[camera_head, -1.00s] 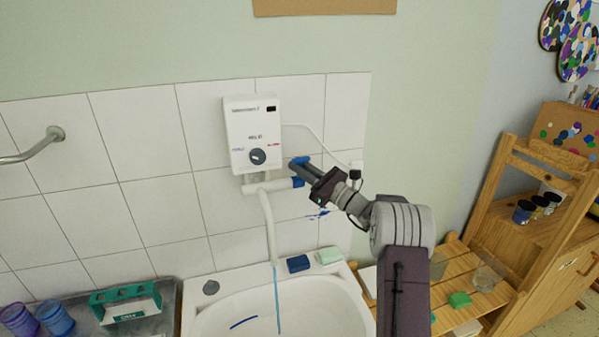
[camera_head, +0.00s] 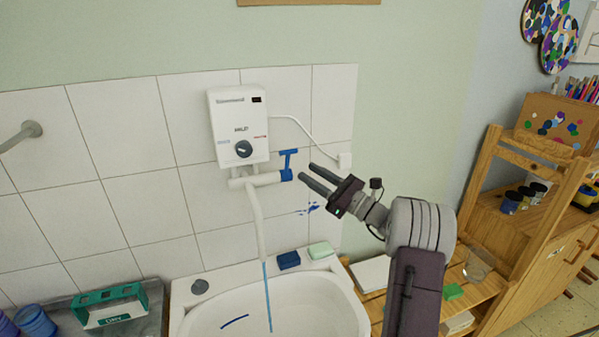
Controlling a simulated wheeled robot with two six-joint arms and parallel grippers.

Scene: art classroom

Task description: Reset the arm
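My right gripper (camera_head: 308,174) comes in from the right, in front of the tiled wall. Its two dark fingers point left and are spread with a gap between them, with nothing held. The fingertips are a little right of the blue tap handle (camera_head: 288,162) and appear apart from it. The handle sits on the white tap under a white water heater (camera_head: 238,126). A light blue stream of water (camera_head: 267,297) runs from the spout into the sink. My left gripper is not in view.
The white sink (camera_head: 350,318) has a dark blue block (camera_head: 288,260) and a pale green block (camera_head: 320,250) on its rim. A teal box (camera_head: 110,305) and blue cups (camera_head: 35,322) stand at left. A wooden shelf (camera_head: 485,165) is at right.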

